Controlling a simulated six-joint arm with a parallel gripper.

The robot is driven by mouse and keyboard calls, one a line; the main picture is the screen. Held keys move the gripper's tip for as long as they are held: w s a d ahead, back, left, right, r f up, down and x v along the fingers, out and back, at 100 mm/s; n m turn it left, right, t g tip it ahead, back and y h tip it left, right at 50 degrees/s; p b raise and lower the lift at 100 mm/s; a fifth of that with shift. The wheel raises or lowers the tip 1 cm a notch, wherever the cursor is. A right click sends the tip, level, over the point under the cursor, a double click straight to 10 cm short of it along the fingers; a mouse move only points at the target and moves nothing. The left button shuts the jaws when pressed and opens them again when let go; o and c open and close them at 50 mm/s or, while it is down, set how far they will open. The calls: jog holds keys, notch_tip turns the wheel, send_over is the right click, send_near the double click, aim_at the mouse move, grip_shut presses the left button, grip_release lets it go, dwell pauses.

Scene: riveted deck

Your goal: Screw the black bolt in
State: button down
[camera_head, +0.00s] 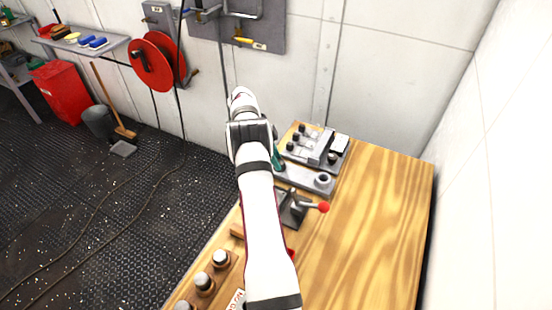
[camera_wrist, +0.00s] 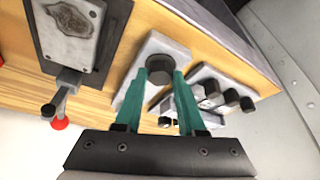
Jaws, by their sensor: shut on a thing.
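My gripper (camera_wrist: 163,77) is shut on a black bolt (camera_wrist: 160,66), with one green fingertip on each side of its dark head. The bolt head shows over a grey metal block (camera_wrist: 138,88) in the wrist view. The bolt's shank is hidden, so I cannot tell how deep it sits. In the head view a green finger of my gripper (camera_head: 278,160) shows beside my arm, at the left end of the grey block (camera_head: 304,180). A round ring (camera_head: 323,179) stands at that block's right end. The bolt itself is hidden there by my arm.
A grey rack (camera_head: 320,147) with several black-headed pieces stands behind the block. A clamp with a red-knobbed lever (camera_head: 323,207) is in front. Several round-topped pieces stand in a wooden holder (camera_head: 204,282). The right of the wooden bench (camera_head: 380,220) is clear; a wall rises behind.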

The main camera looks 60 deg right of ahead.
jog(key=shift+d+r+m+y, duration=0.15)
jog(key=shift+m+y, duration=0.25)
jog(key=shift+m, duration=0.9)
jog(key=shift+m+g, duration=0.3)
jog(key=c, duration=0.5)
grip_release()
jog(key=r, duration=0.2)
jog(key=s+r, duration=0.1)
jog(key=r, duration=0.1)
jog(key=shift+s+r, duration=0.15)
jog(key=shift+r, duration=0.25)
jog(key=s+r, duration=0.6)
jog(key=s, duration=0.4)
jog(key=shift+s+a, duration=0.2)
jog(key=shift+a, duration=0.15)
